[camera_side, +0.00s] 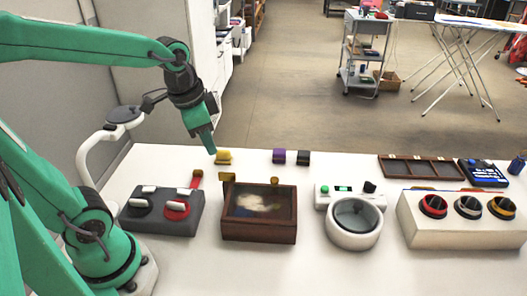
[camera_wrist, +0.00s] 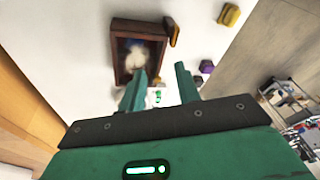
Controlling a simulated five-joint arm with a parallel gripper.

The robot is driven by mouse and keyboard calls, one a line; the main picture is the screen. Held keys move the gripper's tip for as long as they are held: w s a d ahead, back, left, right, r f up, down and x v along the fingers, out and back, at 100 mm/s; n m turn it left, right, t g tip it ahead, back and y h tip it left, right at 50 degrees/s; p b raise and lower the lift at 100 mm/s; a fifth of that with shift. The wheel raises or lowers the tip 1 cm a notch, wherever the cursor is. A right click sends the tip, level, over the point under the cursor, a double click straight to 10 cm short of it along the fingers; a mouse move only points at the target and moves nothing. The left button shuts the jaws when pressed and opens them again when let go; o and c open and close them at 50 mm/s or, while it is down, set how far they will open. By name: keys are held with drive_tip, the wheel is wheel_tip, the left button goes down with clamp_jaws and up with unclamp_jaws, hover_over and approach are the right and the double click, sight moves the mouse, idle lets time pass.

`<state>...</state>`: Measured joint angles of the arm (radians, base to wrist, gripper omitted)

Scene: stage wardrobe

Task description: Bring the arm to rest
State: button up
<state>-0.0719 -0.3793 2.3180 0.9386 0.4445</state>
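My gripper (camera_side: 211,150) hangs in the air with its fingers pointing down, above the back of the white table, behind the wooden box and near the yellow block. In the wrist view the two green fingers of my gripper (camera_wrist: 160,86) stand apart with nothing held between them. My green arm reaches in from the left of the side view, raised above the table.
Below stand a grey switch box (camera_side: 152,222), a brown glass-topped box (camera_side: 259,232), a white round device (camera_side: 352,240) and a white box with three dials (camera_side: 450,238). Yellow (camera_side: 223,157), purple (camera_side: 279,156) and black (camera_side: 303,157) blocks lie behind. The table's front is clear.

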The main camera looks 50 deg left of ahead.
drive_tip(key=s+d+r+n+t, duration=0.2)
drive_tip(key=s+n, duration=0.2)
drive_tip(key=s, duration=0.1)
drive_tip(key=shift+s+t, duration=0.3)
drive_tip(key=shift+s, duration=0.05)
